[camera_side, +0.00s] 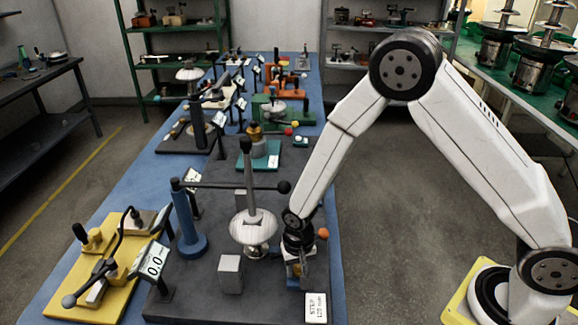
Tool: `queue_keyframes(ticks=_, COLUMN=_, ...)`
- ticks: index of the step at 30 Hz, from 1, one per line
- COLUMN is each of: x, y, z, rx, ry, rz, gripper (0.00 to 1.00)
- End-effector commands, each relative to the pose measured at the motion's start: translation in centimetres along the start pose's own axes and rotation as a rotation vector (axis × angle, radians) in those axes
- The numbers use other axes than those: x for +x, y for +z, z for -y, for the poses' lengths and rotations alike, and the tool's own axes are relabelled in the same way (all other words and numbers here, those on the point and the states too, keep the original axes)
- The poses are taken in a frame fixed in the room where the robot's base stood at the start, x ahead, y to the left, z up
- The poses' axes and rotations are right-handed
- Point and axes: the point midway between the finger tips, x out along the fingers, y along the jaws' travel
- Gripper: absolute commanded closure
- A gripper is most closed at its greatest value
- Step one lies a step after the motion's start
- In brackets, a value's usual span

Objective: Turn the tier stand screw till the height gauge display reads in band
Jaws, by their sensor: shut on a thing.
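On a dark grey plate (205,285) stands a tier stand with a silver dish (252,228), a thin upright post and a black knob (245,145) on top. A dark bar with a black ball end (284,187) reaches across from a blue post (189,228). My gripper (297,268) points down at the plate's right side, right of the dish. It is shut on a small part mostly hidden by the fingers; I cannot tell whether this is the screw. An orange ball (323,234) sits just right of it. A small display (192,180) stands behind the blue post; its reading is too small to tell.
A yellow board (80,290) with cranks stands at the front left, beside a display reading about 0.0 (152,262). A grey block (230,273) and a "STEP 125 mm" card (315,307) are on the plate. Several other fixtures crowd the blue bench behind.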

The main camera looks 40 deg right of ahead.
Motion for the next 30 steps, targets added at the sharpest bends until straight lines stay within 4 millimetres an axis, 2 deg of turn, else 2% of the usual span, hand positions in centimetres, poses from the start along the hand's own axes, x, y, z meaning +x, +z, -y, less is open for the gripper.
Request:
queue_keyframes(ticks=8, x=0.1, y=0.2, z=-0.1, rx=0.000, ry=0.004, rz=0.005, gripper=1.00)
queue_keyframes(ticks=9, x=0.1, y=0.2, z=-0.1, rx=-0.001, ry=0.004, rz=0.005, gripper=0.59)
queue_keyframes(ticks=11, x=0.1, y=0.2, z=-0.1, rx=-0.001, ry=0.004, rz=0.004, gripper=0.40)
queue_keyframes(ticks=12, x=0.0, y=0.2, z=-0.1, rx=-0.001, ry=0.003, rz=0.004, gripper=0.27)
queue_keyframes(ticks=23, x=-0.1, y=0.1, z=0.0, rx=-0.001, ry=0.001, rz=0.001, gripper=0.26)
queue_keyframes(ticks=30, x=-1.0, y=0.0, z=0.0, rx=-0.001, ry=0.000, rz=0.000, gripper=0.26)
